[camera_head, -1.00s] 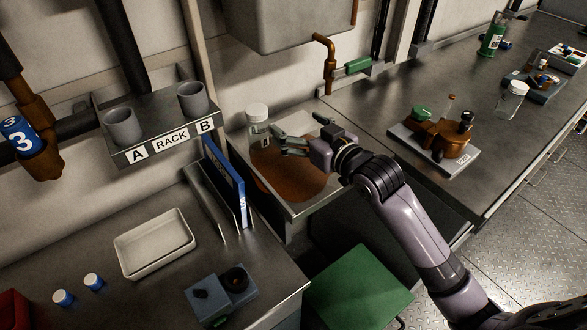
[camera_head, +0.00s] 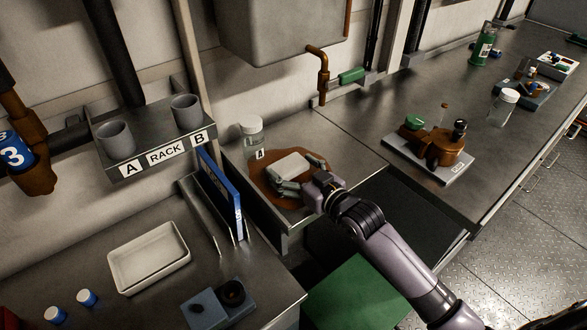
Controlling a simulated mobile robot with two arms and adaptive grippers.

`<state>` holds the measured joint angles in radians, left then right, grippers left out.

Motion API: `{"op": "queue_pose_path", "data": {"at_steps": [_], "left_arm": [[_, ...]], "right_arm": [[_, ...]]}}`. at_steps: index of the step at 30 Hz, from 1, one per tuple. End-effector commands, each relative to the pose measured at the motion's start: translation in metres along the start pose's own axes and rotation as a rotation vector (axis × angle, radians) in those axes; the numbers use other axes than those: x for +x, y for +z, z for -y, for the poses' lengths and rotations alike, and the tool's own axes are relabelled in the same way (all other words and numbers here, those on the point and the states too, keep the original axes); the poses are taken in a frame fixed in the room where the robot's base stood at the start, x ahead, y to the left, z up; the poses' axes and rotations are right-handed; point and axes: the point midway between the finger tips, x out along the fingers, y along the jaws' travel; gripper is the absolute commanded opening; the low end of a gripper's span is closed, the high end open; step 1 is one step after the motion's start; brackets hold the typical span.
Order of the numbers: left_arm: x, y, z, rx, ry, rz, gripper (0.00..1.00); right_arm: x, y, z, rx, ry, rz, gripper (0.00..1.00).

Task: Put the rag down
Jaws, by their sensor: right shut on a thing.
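My right gripper (camera_head: 288,188) is low over the steel sink-side surface (camera_head: 345,150), at the brown puddle (camera_head: 262,176). It is shut on a pale, flat rag (camera_head: 289,165), which shows just behind the fingers. The rag lies over the middle of the brown puddle; whether it touches the surface fully I cannot tell. My fingers hide part of the rag and the puddle. My left gripper is not in view.
A clear jar with a white lid (camera_head: 252,134) stands just left of the puddle. A blue panel (camera_head: 222,190) stands upright in a metal holder farther left. A white tray (camera_head: 148,257) lies on the left bench. A pipe with a green-handled tap (camera_head: 350,75) is behind.

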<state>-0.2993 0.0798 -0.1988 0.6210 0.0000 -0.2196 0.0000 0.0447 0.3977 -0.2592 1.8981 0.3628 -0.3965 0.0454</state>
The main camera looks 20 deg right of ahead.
Motion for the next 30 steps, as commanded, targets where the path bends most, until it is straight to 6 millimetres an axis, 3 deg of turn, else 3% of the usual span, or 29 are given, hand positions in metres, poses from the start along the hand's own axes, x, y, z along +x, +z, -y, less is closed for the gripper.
{"op": "queue_pose_path", "data": {"at_steps": [6,7,14,27,30], "left_arm": [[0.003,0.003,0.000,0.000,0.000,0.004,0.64],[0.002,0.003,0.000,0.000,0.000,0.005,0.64],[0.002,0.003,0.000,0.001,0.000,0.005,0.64],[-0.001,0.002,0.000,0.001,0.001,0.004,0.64],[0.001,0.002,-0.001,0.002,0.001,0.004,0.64]], "right_arm": [[0.001,0.007,0.000,0.000,0.000,0.001,0.55],[0.001,0.006,0.000,0.000,0.000,0.001,0.84],[0.001,0.006,0.000,0.000,0.000,0.001,0.99],[0.000,-0.002,0.000,-0.001,0.000,-0.002,1.00],[-0.012,0.002,0.000,-0.001,0.000,0.002,1.00]]}}
